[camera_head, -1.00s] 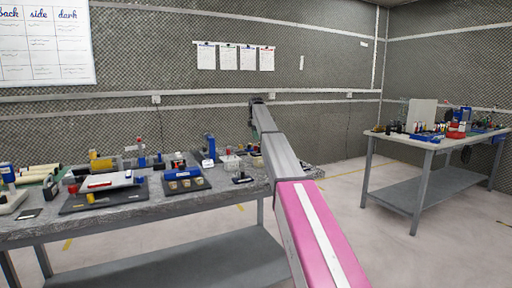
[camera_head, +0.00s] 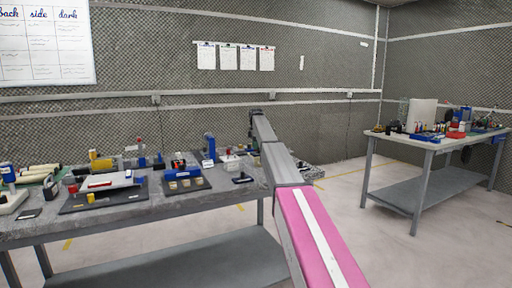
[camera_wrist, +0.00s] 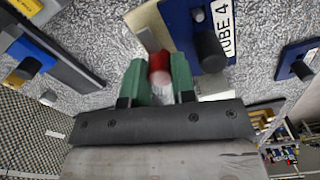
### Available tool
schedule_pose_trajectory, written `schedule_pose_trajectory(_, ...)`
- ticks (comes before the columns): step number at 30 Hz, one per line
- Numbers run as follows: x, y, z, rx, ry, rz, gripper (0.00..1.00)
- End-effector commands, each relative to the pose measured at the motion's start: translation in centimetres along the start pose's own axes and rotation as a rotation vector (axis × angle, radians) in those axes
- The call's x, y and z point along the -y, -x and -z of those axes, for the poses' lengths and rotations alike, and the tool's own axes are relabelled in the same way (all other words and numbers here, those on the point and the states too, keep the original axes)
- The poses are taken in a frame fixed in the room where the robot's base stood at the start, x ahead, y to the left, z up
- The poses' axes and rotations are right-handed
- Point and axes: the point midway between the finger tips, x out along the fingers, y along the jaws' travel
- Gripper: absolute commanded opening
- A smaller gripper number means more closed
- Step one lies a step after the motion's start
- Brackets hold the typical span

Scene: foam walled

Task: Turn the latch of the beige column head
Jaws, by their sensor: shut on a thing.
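In the wrist view my gripper (camera_wrist: 159,82) has its two green fingers on either side of a small red-ended part (camera_wrist: 159,64), and is shut on it. This red part appears to be the latch; its lower end looks pale and blurred between the fingers. A beige block (camera_wrist: 148,22), apparently the beige column head, shows just behind it. Which way the latch is turned cannot be told. In the head view my arm hides the gripper.
A blue plate (camera_wrist: 181,28) with a black knob (camera_wrist: 210,52) and a "TUBE 4" label (camera_wrist: 223,18) stands close by on the right. Another blue fixture (camera_wrist: 297,60) lies farther right. The speckled bench (camera_head: 130,215) holds several fixtures; a second table (camera_head: 405,142) stands right.

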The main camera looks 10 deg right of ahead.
Motion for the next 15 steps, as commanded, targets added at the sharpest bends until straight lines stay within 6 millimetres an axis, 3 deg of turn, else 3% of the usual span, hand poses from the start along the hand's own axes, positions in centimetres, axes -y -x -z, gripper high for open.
schedule_pose_trajectory(8, 0.01, 0.04, 0.0, 0.0, -0.079, 0.0, 0.01)
schedule_pose_trajectory(15, 0.03, 0.04, 0.0, 0.0, -0.258, 0.0, 0.01)
